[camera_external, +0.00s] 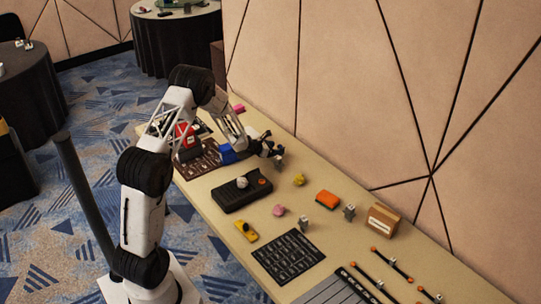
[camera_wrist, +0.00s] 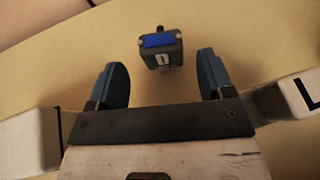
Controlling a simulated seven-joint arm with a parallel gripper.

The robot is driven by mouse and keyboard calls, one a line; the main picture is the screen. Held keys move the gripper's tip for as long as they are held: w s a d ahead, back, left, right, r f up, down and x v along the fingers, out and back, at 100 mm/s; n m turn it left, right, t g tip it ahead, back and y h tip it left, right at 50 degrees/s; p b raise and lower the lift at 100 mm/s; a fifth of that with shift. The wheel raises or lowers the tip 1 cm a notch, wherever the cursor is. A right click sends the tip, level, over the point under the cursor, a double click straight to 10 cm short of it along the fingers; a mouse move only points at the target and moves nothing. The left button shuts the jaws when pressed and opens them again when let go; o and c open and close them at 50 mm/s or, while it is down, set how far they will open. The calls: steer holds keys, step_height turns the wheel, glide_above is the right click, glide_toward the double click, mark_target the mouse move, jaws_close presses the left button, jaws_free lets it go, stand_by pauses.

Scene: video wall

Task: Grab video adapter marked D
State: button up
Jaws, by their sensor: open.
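The video adapter marked D (camera_wrist: 160,52) is a small dark grey block with a blue connector on top and a white letter D on the face towards me. In the wrist view it is upright on the tan table, just beyond and between my gripper's fingertips (camera_wrist: 161,76). My gripper is open and empty, with a blue-grey finger on each side and a gap to the adapter. In the external view my gripper (camera_external: 266,147) is low over the table near the wall, beside a small grey adapter (camera_external: 278,161); its letter is too small to read there.
Two more grey adapters (camera_external: 304,225) (camera_external: 349,211) stand nearer the camera. Around them are a yellow object (camera_external: 299,179), an orange block (camera_external: 327,199), a pink object (camera_external: 279,210) and a cardboard box (camera_external: 383,220). The wall is close behind.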

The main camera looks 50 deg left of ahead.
steer(key=shift+w, duration=0.35)
steer(key=shift+w+d+f, duration=0.1)
steer(key=shift+d+f, duration=0.05)
steer(key=shift+x, duration=2.45)
steer(key=shift+d, duration=0.1)
steer(key=c, duration=1)
step_height(320, 180, up, 10)
